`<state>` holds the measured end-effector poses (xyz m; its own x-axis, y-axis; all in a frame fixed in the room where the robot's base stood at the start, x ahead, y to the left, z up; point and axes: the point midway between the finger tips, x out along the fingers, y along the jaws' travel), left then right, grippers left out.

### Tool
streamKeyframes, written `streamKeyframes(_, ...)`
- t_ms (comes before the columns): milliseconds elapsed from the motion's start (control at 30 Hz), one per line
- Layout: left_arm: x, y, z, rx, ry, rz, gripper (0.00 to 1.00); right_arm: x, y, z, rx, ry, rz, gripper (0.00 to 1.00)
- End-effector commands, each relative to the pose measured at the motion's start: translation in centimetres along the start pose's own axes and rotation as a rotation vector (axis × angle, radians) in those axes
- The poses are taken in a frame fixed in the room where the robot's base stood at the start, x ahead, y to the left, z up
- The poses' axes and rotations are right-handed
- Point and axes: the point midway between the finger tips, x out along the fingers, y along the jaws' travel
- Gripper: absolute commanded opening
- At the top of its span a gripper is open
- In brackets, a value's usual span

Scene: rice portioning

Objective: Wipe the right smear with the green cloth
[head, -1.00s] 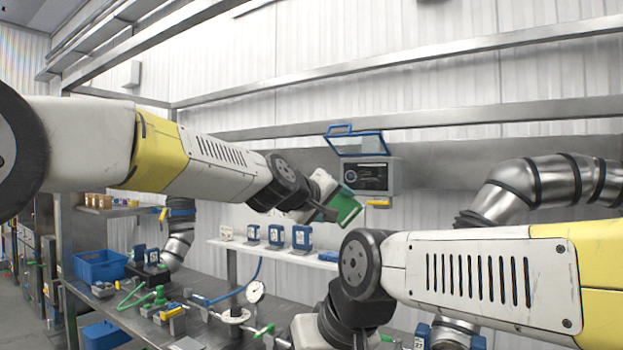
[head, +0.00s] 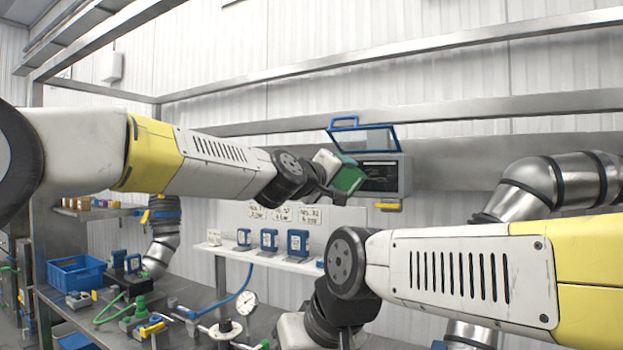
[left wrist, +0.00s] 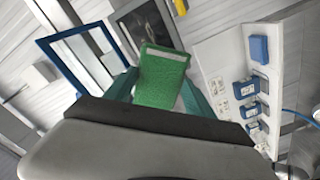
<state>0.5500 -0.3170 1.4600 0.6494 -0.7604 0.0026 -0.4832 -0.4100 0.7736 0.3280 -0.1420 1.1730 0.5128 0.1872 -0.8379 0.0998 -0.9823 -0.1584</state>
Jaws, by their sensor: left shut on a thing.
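My left gripper (head: 332,175) is shut on the green cloth (head: 348,180), a green block with a pale patch in the left wrist view (left wrist: 161,82). In the head view, the cloth overlaps the left part of a grey wall box with a dark screen (head: 379,170). I cannot tell whether it touches the box. The box's blue-framed clear cover (head: 362,140) is raised; it also shows in the left wrist view (left wrist: 82,62). I cannot make out any smear. The screen's left side is hidden behind the cloth.
A yellow part (head: 388,206) juts out under the box. Below, a white shelf (head: 270,259) carries several blue containers. The bench holds a blue bin (head: 77,275), a gauge (head: 246,301) and green fittings. A silver duct (head: 530,185) stands at right.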

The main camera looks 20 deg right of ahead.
Motion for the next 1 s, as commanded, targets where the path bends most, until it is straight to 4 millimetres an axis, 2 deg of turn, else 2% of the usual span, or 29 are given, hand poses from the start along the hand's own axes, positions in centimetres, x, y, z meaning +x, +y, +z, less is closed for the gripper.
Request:
streamKeyframes(300,3.3,0.0,0.1,-0.001,-0.003,-0.001,0.30,0.0,0.0,0.0,0.000,0.000,0.000,0.32)
streamKeyframes(500,4.9,-0.1,0.1,-0.001,-0.002,-0.002,0.30,0.0,0.0,0.0,0.000,0.000,0.000,0.32)
streamKeyframes(1000,5.4,-0.1,0.1,0.001,-0.001,-0.002,0.30,0.0,0.0,0.0,0.000,0.000,0.000,0.32)
